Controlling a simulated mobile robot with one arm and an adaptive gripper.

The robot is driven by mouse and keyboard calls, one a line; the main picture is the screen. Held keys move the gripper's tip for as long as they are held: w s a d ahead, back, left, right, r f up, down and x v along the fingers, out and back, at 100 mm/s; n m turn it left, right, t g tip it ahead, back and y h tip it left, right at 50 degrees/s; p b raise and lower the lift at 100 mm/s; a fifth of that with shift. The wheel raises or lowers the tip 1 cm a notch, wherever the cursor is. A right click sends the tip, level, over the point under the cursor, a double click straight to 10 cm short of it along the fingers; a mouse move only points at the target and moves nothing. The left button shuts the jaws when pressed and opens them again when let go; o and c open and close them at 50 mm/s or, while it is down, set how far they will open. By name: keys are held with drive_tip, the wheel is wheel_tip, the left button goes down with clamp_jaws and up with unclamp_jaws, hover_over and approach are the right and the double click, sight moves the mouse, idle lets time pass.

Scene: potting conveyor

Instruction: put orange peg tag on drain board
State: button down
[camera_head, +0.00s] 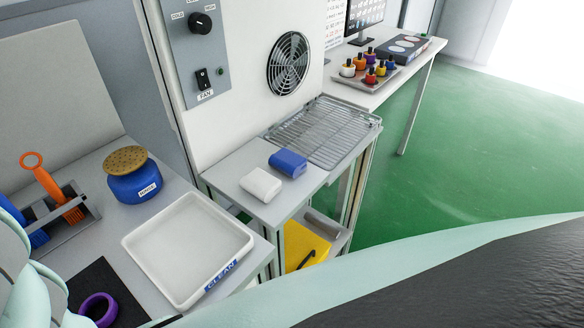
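I cannot make out an orange peg tag for certain in this view. The clearly orange thing is a brush-like tool (48,182) with a ring at its top, standing tilted in a grey holder at the left. A wire rack over a shallow metal tray (322,132), which looks like the drain board, lies on the bench below the round fan grille; its top is bare. My gripper is not in view; only pale green parts of my own body show at the left edge and along the bottom.
A white tray marked CLEAN (188,248) sits front centre, with a blue pot (138,180) behind it. A white block (261,185) and a blue block (288,163) lie beside the rack. Several coloured bottles (369,70) stand on a far table. Green floor at right is clear.

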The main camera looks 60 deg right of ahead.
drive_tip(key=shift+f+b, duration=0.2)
drive_tip(key=shift+b, duration=0.1)
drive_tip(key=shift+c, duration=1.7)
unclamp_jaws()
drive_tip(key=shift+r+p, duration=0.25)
drive_tip(key=shift+p, duration=0.05)
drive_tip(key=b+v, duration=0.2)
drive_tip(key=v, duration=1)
